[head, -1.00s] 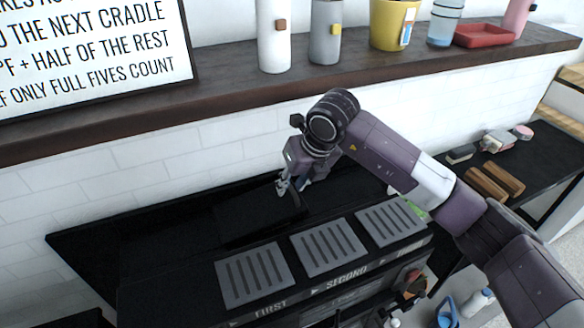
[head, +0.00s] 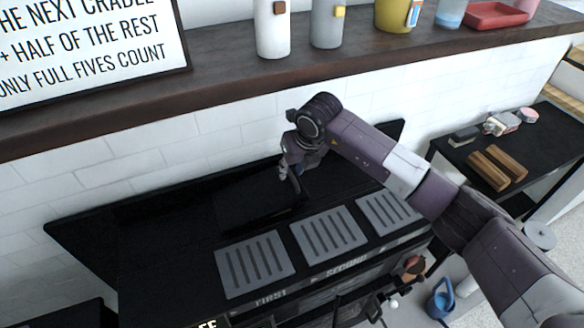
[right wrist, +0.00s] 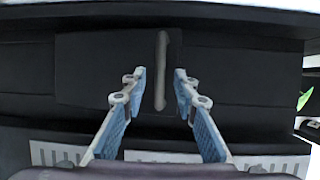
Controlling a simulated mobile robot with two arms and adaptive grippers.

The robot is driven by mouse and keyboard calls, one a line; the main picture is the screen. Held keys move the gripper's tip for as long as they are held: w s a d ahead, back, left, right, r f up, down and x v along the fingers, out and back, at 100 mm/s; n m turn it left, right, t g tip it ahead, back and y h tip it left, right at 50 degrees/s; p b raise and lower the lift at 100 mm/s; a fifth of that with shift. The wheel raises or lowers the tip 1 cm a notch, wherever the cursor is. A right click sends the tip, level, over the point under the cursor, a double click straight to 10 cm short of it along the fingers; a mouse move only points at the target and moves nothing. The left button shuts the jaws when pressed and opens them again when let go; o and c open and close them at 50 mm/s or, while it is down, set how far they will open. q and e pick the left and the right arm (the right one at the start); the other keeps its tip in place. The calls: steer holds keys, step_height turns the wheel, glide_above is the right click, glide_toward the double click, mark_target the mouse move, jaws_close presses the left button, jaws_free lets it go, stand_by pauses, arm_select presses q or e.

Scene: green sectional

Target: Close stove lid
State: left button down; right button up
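The stove is a black unit below the wall, and its dark lid (head: 248,205) is a flat rectangular panel at the back of the top. The lid (right wrist: 100,70) also shows in the right wrist view, with an upright grey bar handle (right wrist: 161,70). My right gripper (head: 290,172) is over the lid's right part at the handle. In the right wrist view my right gripper (right wrist: 160,82) is open, its blue-padded fingers on either side of the handle with gaps. Contact does not show. The lid's exact angle is hard to tell. My left gripper is not in view.
Grey slotted plates (head: 328,233) line the stove's front edge. A brown shelf (head: 230,75) with bottles and a yellow cup (head: 392,14) runs above. A black side table (head: 500,165) with wooden blocks stands at the right. A blue jug (head: 441,302) is on the floor.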

mark_target(298, 177)
jaws_close()
stand_by(0.3)
steer(key=shift+y, duration=0.4)
steer(key=f+b, duration=0.1)
steer(key=d+f+b, duration=0.1)
steer(key=b, duration=0.1)
steer(key=f+b, duration=0.1)
steer(key=shift+w+d+f+b, duration=0.2)
steer(key=shift+w+f+b, duration=0.1)
steer(key=shift+f+b, duration=0.05)
steer(key=shift+d, duration=0.1)
jaws_free()
